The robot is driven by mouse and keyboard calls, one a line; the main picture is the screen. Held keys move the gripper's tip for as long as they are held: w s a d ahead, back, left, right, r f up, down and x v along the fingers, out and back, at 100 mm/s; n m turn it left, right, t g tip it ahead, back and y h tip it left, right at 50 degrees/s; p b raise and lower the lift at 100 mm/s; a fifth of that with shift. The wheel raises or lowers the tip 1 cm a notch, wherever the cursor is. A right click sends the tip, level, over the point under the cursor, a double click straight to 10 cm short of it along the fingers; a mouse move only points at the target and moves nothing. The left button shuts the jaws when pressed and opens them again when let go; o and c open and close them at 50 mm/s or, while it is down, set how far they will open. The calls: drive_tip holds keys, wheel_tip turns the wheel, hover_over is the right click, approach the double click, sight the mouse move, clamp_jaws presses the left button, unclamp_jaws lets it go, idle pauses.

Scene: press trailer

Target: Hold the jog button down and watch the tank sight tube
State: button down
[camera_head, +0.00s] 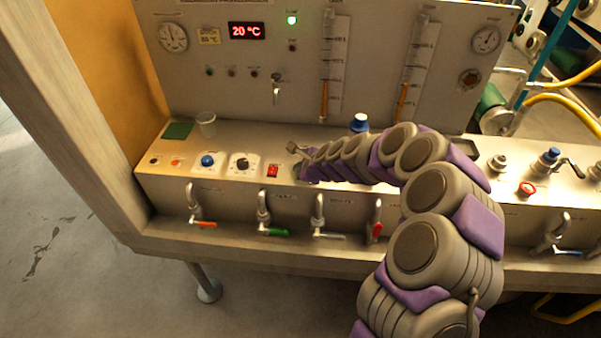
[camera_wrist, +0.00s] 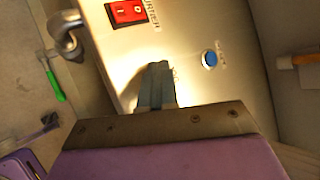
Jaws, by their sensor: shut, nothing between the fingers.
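My gripper (camera_wrist: 157,85) is shut and empty, its fingertips low over the panel top. In the head view its end (camera_head: 301,171) is just right of the red rocker switch, which also shows in the wrist view. A small label beside the fingertips is partly covered. The jog button is not clearly visible; the fingers hide the spot under them, and I cannot tell whether they touch a button. Two upright sight tubes stand on the back panel, a left one (camera_head: 325,98) and a right one (camera_head: 403,98), each with orange liquid low down. I cannot read which is the tank's.
The red rocker switch (camera_wrist: 127,12) and a blue button (camera_wrist: 210,59) are near my fingers. A blue knob (camera_head: 207,160), a black knob (camera_head: 243,164) and a cup (camera_head: 206,122) are to the left. Levered taps line the front edge. A display (camera_head: 247,31) reads 20 °C; a green lamp (camera_head: 292,20) is lit.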

drive_tip(key=shift+d+r+p, duration=0.3)
drive_tip(key=shift+r+p, duration=0.45)
drive_tip(key=shift+r, duration=0.05)
drive_tip(key=shift+r, duration=0.1)
wheel_tip(320, 180, up, 5)
drive_tip(key=p, duration=0.4)
drive_tip(key=shift+p, duration=0.3)
idle(0.7)
